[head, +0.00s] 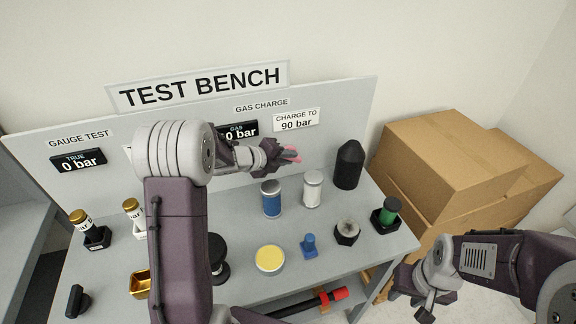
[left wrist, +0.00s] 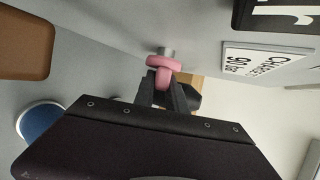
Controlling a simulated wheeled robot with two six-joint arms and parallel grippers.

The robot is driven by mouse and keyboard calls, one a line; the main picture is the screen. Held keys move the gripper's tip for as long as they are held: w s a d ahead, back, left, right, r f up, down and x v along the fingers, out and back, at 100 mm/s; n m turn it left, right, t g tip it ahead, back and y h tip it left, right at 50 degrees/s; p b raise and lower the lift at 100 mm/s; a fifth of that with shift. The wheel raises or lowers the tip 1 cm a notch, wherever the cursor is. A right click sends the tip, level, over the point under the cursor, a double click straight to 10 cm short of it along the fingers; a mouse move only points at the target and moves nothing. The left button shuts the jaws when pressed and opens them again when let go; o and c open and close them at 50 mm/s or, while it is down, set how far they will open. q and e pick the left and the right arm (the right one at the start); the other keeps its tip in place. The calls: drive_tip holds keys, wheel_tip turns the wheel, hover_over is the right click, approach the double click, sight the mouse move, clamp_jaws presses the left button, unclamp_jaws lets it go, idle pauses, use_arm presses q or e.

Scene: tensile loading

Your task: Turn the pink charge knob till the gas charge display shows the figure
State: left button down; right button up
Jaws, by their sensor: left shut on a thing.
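The pink charge knob (head: 294,151) sticks out from the bench's back panel below the gas charge signs. My left gripper (head: 284,154) is shut on the knob. In the left wrist view the pink knob (left wrist: 163,66) sits between the fingers, on a short grey shaft at the panel. The gas charge display (head: 240,131) is black with white figures; my left arm hides its left part, and only "0 bar" reads surely. A white card (head: 296,120) beside it reads "CHARGE TO 90 bar". My right gripper (head: 426,308) hangs low at the right, off the bench; its jaws are unclear.
The bench top holds a blue can (head: 271,199), a white can (head: 312,188), a black domed cylinder (head: 348,165), a yellow-topped disc (head: 270,259) and a green-topped piece (head: 387,213). Cardboard boxes (head: 452,165) stand at the right. The true gauge display (head: 79,161) reads 0 bar.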

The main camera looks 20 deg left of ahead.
use_arm(q)
drive_tip(key=c, duration=1.4)
unclamp_jaws()
drive_tip(key=shift+o, duration=0.2)
drive_tip(key=shift+s, duration=0.1)
drive_tip(key=v, duration=0.9)
drive_tip(key=shift+p, duration=0.3)
